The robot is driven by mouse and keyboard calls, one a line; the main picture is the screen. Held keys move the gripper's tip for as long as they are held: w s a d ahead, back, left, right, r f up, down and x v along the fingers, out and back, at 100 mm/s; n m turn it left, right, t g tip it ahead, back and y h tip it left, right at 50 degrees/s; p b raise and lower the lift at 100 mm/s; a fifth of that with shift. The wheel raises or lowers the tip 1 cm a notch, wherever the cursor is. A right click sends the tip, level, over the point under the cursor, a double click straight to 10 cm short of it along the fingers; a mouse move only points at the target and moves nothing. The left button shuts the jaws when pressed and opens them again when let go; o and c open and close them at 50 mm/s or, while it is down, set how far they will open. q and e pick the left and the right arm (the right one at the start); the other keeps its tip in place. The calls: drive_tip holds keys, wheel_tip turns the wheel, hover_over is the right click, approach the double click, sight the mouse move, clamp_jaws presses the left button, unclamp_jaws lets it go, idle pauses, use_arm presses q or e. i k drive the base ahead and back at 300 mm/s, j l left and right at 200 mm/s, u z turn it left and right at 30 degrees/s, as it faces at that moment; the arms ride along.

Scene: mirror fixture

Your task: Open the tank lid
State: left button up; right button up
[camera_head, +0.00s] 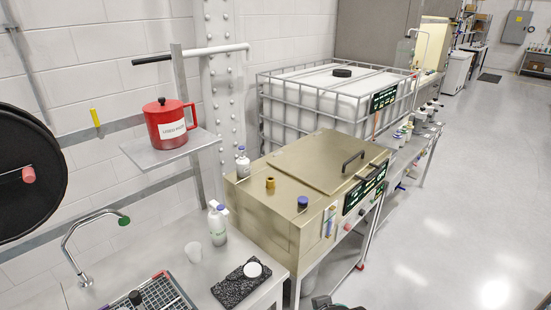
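A brass-coloured box tank (262,215) stands in the middle of the view. Its flat lid (318,158) lies closed, level with the top. A dark bar handle (353,161) stands up near the lid's front right edge. A second dark handle (368,178) sits at the tank's front edge, beside a dark panel with green text. The inside of the tank is hidden. Neither of my grippers can be made out. A dark shape (336,304) is cut off at the bottom edge, and I cannot tell what it is.
A bottle (243,163), a brass fitting (270,183) and a blue-capped piece (302,203) stand on the tank's left part. A red pot (170,125) sits on a shelf at left. A caged white container (325,85) stands behind. The floor at right is mostly clear.

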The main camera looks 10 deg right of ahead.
sight(325, 162)
drive_tip(key=i+l, duration=0.15)
drive_tip(key=l, duration=0.25)
drive_tip(key=i+l+u, duration=0.1)
drive_tip(key=l, duration=0.35)
drive_tip(key=i+l, duration=0.1)
drive_tip(key=l, duration=0.3)
drive_tip(key=i+l, duration=0.1)
drive_tip(key=l, duration=0.3)
drive_tip(key=i+l+u, duration=0.1)
drive_tip(key=l, duration=0.35)
